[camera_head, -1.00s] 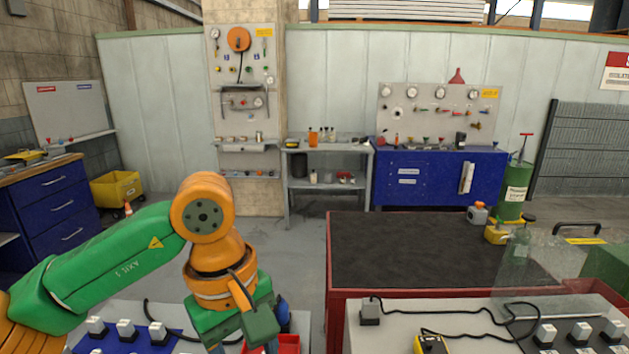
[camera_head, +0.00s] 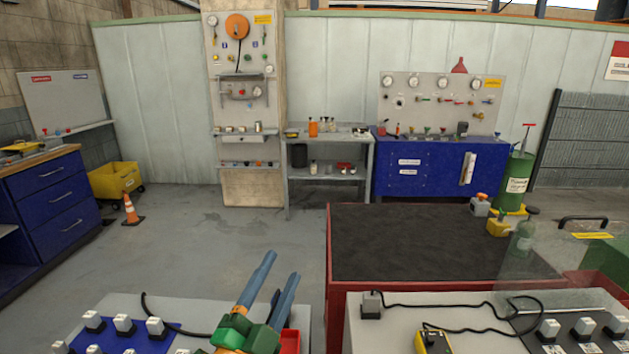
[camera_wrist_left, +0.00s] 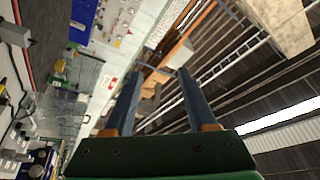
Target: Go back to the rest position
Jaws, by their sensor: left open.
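My left gripper (camera_head: 273,277) shows at the bottom centre of the head view, its two blue-grey fingers pointing up and slightly right. The fingers are apart with nothing between them. In the left wrist view the open fingers (camera_wrist_left: 157,72) also show empty, with the wall and ceiling of the hall beyond them. The fingers stand in front of a small red bin (camera_head: 290,341), which they partly hide. My right gripper is in neither view.
A light bench with a blue mat (camera_head: 115,347) and several switch-like blocks lies at bottom left. A red-framed table with a dark top (camera_head: 420,245) stands right of centre. A second bench carries a black cable (camera_head: 470,331) and a yellow device (camera_head: 432,342). Open floor (camera_head: 200,240) lies beyond.

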